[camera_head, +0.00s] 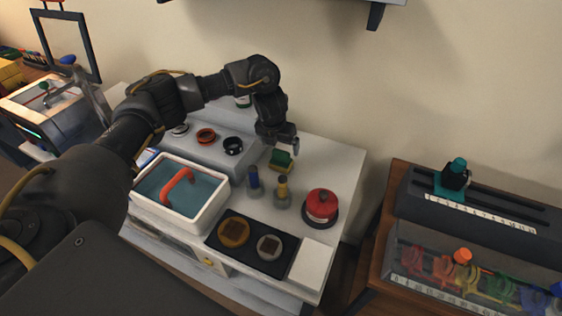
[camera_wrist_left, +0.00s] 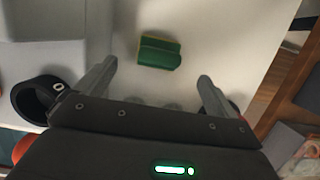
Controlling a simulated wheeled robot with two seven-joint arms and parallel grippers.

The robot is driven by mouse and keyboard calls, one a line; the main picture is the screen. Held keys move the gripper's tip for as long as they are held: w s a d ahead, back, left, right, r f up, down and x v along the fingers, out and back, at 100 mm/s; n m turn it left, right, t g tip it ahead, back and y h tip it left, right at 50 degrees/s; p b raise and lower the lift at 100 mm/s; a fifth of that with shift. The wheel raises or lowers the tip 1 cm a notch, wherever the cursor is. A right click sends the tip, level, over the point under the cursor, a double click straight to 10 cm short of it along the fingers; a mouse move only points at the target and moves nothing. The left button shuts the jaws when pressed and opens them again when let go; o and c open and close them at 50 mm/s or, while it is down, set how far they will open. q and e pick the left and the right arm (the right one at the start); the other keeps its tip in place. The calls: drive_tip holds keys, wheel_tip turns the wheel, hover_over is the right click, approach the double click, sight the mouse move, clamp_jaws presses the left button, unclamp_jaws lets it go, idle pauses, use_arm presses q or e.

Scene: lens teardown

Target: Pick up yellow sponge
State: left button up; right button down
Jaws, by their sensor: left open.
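The sponge (camera_head: 281,160) lies on the white table beyond the small bottles; it shows a green upper side and a thin yellow layer. In the left wrist view the sponge (camera_wrist_left: 159,53) lies ahead of the fingers, with its green side facing the camera and a yellow edge behind. My left gripper (camera_head: 282,146) is just above and beside the sponge in the head view. In the wrist view the left gripper (camera_wrist_left: 152,76) has its fingers spread wide with nothing between them. My right gripper is not in view.
A raised grey block (camera_head: 208,154) holds rings at the left. The tabletop right of the sponge is clear.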

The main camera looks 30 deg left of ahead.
sight(280, 152)
use_arm(q)
drive_tip(key=x, duration=0.3)
drive_tip(key=shift+w+f, duration=0.3)
drive_tip(key=shift+w, duration=0.05)
drive_tip(key=shift+s+f, duration=0.1)
drive_tip(key=shift+f+p, duration=0.25)
drive_tip(key=shift+p, duration=0.2)
drive_tip(key=p+x, duration=0.1)
drive_tip(key=x, duration=0.3)
drive_tip(key=shift+a+f, duration=0.1)
drive_tip(key=shift+f, duration=0.25)
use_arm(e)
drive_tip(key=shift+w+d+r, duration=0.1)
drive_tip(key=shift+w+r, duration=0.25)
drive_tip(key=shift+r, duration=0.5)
use_arm(q)
drive_tip(key=c, duration=1.1)
wheel_tip(280, 152, up, 9)
drive_tip(key=shift+b, duration=0.95)
drive_tip(key=shift+r, duration=0.6)
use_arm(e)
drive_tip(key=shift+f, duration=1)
